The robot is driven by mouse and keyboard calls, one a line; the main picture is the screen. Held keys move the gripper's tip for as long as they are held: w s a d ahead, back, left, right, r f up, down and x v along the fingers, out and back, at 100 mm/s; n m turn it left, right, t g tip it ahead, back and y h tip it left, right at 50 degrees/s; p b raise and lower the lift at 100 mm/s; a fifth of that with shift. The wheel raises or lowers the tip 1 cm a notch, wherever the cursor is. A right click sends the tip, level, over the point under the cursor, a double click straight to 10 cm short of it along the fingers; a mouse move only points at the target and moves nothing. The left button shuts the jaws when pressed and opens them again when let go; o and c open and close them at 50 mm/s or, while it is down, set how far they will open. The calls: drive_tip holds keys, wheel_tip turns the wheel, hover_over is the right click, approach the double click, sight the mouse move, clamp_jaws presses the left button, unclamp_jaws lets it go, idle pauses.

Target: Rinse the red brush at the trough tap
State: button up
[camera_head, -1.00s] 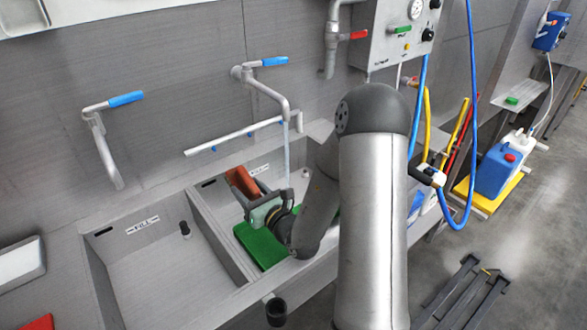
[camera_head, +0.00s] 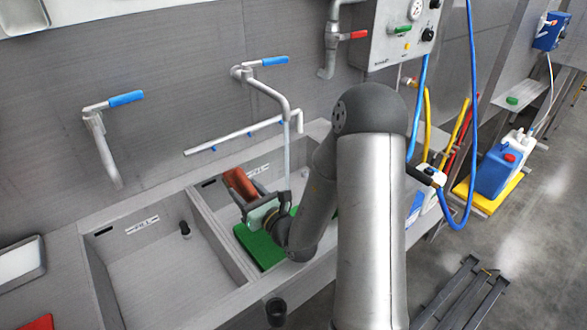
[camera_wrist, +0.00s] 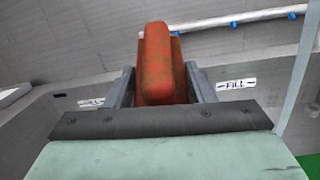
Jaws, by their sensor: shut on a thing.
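The red brush (camera_head: 240,183) is held in my gripper (camera_head: 247,198) over the right basin of the trough (camera_head: 222,226). In the wrist view the brush (camera_wrist: 157,62) stands up between the two grey fingers of my gripper (camera_wrist: 160,88), which are shut on it. It looks orange-red with darker smudges. The right tap (camera_head: 270,85) has a blue lever, and a pale stream of water (camera_head: 287,155) falls from its spout into the right basin. The brush is left of the stream, apart from it. My arm hides part of the right basin.
A green board (camera_head: 262,247) lies at the front of the right basin, below my gripper. A left tap (camera_head: 104,140) stands over the empty left basin (camera_head: 150,265). A pipe rail (camera_head: 235,137) runs behind. A control box (camera_head: 400,35) and blue hose (camera_head: 470,120) are at the right.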

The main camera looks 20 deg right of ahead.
drive_tip(key=shift+w+d, duration=0.25)
drive_tip(key=shift+d, duration=0.2)
drive_tip(key=shift+a, duration=0.1)
drive_tip(key=shift+s+a, duration=0.3)
drive_tip(key=shift+a, duration=0.15)
drive_tip(key=shift+d, duration=0.15)
drive_tip(key=shift+w+d, duration=0.25)
drive_tip(key=shift+d, duration=0.15)
drive_tip(key=shift+a, duration=0.1)
drive_tip(key=shift+s+a, duration=0.25)
drive_tip(key=shift+a, duration=0.2)
